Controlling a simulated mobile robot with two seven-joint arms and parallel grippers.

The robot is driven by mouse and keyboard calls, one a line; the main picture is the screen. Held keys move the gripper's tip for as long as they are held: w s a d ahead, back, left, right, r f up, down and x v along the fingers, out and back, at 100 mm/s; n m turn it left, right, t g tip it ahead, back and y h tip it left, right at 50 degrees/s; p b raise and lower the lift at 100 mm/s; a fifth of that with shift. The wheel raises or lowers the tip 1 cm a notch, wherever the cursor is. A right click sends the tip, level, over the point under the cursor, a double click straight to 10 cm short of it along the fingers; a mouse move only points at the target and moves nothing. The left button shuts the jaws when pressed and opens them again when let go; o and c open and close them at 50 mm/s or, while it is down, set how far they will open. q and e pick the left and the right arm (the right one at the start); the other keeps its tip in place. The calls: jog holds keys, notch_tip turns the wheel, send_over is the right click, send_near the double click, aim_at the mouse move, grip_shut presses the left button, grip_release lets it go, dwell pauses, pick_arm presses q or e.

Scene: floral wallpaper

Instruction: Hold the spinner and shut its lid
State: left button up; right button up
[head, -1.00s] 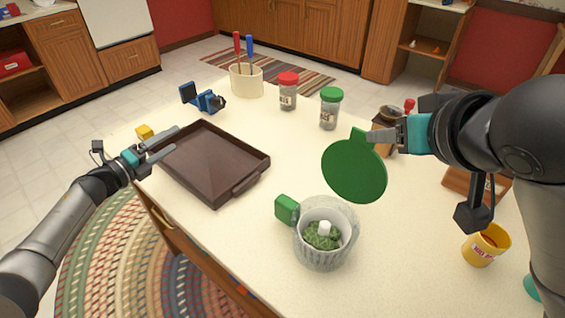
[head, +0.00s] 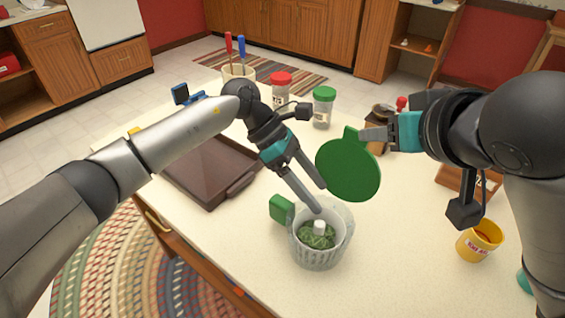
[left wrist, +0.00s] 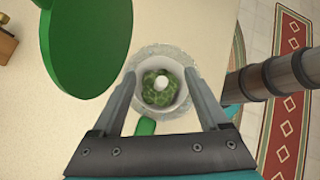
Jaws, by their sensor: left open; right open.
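The spinner (head: 316,260) is a clear bowl with a white inner basket, green leaves and a white centre post. It stands upright on the table, with a green handle (head: 281,209) on its left. The round green lid (head: 348,172) is raised above and behind the bowl, so the top is open. My left gripper (head: 321,198) is open above the spinner's far rim. In the left wrist view its fingers (left wrist: 160,73) lie on both sides of the bowl (left wrist: 166,50); contact is unclear. My right gripper (head: 364,136) is open at the lid's upper tab; whether it touches is unclear.
A dark brown tray (head: 212,190) lies left, partly behind my left arm. Red-capped (head: 281,90) and green-capped (head: 323,108) jars and a utensil holder stand at the back. A yellow tub (head: 478,243) stands at right.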

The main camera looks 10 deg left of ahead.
pick_arm(q)
jog(key=m+y, duration=0.2)
notch_tip(320, 180, up, 2)
jog(key=r+m+t+y, duration=0.1)
jog(key=m+t+y, duration=0.15)
jog(key=y, duration=0.35)
send_over(282, 212)
jog(key=w, duration=0.2)
jog(key=shift+m+g, duration=0.25)
jog(key=shift+m, duration=0.2)
jog(key=f, duration=1.5)
jog(key=shift+a+f, duration=0.2)
jog(key=shift+f, duration=0.1)
grip_shut()
